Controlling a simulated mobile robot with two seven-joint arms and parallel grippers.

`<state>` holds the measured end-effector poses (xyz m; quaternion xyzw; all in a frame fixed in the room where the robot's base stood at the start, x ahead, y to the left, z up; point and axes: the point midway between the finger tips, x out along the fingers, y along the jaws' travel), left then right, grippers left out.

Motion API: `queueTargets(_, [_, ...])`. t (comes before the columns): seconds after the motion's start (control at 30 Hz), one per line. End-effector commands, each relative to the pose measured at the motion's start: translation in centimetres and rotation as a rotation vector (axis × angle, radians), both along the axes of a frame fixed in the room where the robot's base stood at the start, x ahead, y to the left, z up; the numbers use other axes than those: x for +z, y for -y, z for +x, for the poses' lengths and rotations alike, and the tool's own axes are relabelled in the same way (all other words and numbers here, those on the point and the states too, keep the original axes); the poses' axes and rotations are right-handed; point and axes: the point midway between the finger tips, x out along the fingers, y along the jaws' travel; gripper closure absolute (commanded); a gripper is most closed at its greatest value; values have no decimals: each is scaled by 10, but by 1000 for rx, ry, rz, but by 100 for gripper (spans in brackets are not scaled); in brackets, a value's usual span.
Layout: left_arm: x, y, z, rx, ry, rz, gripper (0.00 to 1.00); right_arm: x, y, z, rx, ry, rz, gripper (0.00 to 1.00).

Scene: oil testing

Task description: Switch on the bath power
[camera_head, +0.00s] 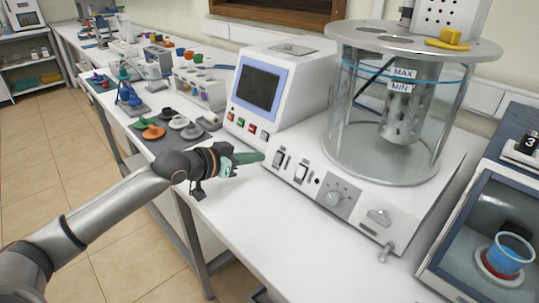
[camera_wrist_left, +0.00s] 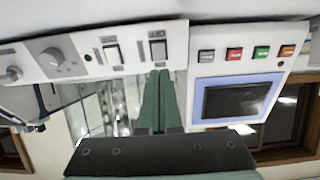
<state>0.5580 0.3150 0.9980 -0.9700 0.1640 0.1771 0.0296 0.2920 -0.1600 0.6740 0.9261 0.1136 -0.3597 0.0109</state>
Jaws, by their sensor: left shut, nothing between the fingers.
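The bath (camera_head: 340,205) is a white box with a clear glass cylinder (camera_head: 365,120) on top, marked MAX and MIN. Its sloped front panel has two dark-and-white rocker switches, the left one (camera_head: 280,158) and the right one (camera_head: 302,172), and a round knob (camera_head: 334,198). My left gripper (camera_head: 262,156) is shut and empty, its green fingers pointing at the panel just left of the left switch. The upside-down left wrist view shows the shut fingertips (camera_wrist_left: 159,72) close below the left switch (camera_wrist_left: 158,48). I cannot tell whether they touch the panel. The switch positions are unclear.
A white controller (camera_head: 265,90) with a screen and several coloured buttons stands left of the bath. A dark mat (camera_head: 165,143) with small caps lies further left. A blue-framed case (camera_head: 485,235) stands at the right. The bench's front strip is clear.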

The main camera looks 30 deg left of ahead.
Motion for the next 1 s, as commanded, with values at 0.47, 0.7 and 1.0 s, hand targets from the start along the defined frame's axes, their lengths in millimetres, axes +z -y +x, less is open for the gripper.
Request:
queueTargets(0.47, [-19, 17, 48, -1, 0, 0, 100, -3, 4, -2, -5, -7, -6, 68])
queueTargets(0.7, [-21, 18, 49, -1, -1, 1, 100, -4, 4, -5, -6, -13, -6, 68])
queueTargets(1.0, [-15, 18, 52, 0, -24, 8, 100, 11, 4, -5, -6, -10, -6, 68])
